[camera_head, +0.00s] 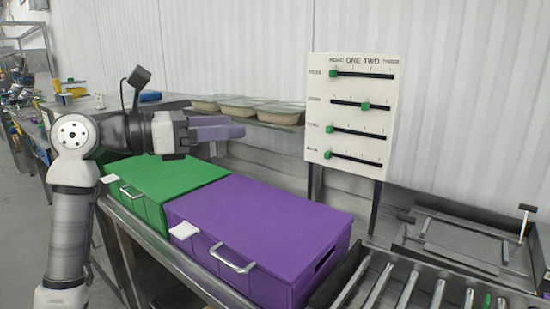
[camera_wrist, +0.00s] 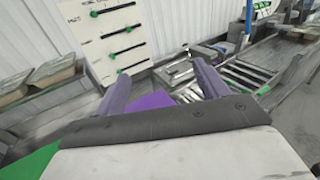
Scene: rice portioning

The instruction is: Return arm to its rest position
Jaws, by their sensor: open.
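My arm is raised at the left in the head view. Part of the purple box (camera_wrist: 150,101) shows beyond and between the fingers. A strip of the green box (camera_wrist: 32,163) shows at the lower left.
A white slider board (camera_head: 350,120) with green knobs stands behind the purple box. Lidded trays (camera_head: 240,106) sit on a shelf at the back. A roller conveyor (camera_head: 410,290) and a metal frame (camera_head: 465,245) lie at the right. The air above the purple box is clear.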

